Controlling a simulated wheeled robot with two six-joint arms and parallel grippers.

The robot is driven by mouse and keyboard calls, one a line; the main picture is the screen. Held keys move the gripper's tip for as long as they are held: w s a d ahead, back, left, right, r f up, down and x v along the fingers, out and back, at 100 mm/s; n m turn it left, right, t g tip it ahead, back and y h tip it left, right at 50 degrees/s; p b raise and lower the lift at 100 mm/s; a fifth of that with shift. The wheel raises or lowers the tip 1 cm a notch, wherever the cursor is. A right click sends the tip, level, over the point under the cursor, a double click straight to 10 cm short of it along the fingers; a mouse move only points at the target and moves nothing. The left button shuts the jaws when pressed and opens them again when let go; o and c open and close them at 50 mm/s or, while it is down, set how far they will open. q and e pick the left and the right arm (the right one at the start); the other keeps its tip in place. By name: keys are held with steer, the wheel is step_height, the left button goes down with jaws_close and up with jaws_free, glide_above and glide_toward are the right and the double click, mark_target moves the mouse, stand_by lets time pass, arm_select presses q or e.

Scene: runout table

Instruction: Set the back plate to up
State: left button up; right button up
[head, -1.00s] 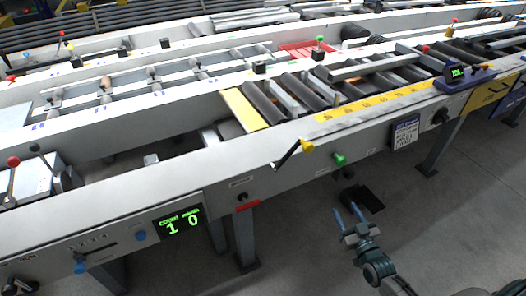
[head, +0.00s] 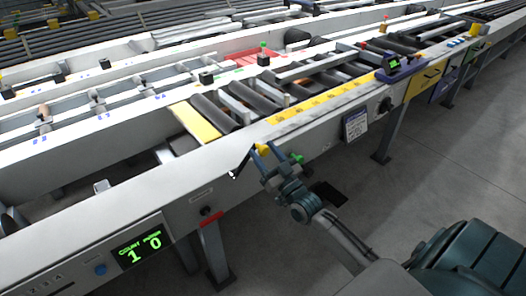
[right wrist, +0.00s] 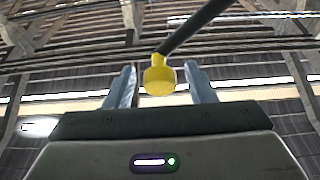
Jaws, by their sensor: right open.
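A black crank lever (head: 241,166) with a yellow knob (head: 262,149) sticks out from the front face of the long white table (head: 130,215). The knob is at the lever's upper right end. My right gripper (head: 267,153) is open at the knob. In the right wrist view the yellow knob (right wrist: 159,78) shows between the two blue fingers (right wrist: 160,86), with a gap on each side, and the black lever arm runs up to the right. A yellow plate (head: 195,122) lies at the left end of the rollers; I cannot tell whether it is the back plate. My left gripper is out of view.
A green knob (head: 296,158) sits just right of my right gripper on the same face. A display (head: 139,249) reads 1 0 at lower left. Open grey floor (head: 425,160) lies in front.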

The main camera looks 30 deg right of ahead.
steer(key=shift+w+r, duration=0.2)
steer(key=shift+w, duration=0.3)
jaws_close()
steer(key=shift+a, duration=0.1)
